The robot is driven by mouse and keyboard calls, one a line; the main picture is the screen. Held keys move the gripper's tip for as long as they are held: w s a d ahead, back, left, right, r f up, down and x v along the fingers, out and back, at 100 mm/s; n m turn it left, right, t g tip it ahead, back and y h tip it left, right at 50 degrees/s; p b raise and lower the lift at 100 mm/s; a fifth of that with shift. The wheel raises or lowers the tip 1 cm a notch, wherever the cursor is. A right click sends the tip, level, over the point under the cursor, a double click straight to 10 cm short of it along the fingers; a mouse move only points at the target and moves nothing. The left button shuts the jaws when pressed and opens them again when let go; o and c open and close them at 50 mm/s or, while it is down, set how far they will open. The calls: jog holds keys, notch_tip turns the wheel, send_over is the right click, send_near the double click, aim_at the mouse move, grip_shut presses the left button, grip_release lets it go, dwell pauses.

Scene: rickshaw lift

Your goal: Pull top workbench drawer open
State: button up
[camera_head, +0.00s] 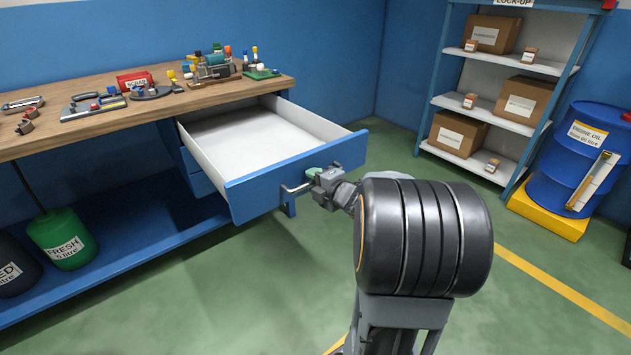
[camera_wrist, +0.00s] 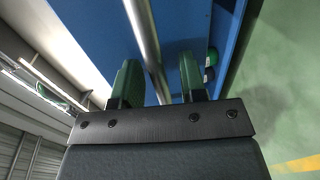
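The top workbench drawer (camera_head: 300,185) is pulled far out from under the bench top, and its white inside (camera_head: 255,132) looks empty. Its grey bar handle (camera_head: 290,191) sits on the blue front and also shows in the wrist view (camera_wrist: 145,35). My gripper (camera_head: 318,178) is at the right part of the handle. In the wrist view my gripper's two green-padded fingers (camera_wrist: 158,78) stand apart, one on each side of the bar, with a visible gap to it on both sides. The fingers look open, not clamped. My wrist hides part of the handle's right end in the head view.
Green (camera_head: 62,238) and dark containers stand on the lower shelf. A shelf unit (camera_head: 500,110) and blue drum (camera_head: 575,160) stand at right. Green floor (camera_head: 250,290) before the bench is clear.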

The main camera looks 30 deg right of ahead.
jog(key=p+v, duration=0.3)
jog(key=v, duration=1)
jog(key=shift+s, duration=0.35)
jog(key=shift+d+r, duration=0.15)
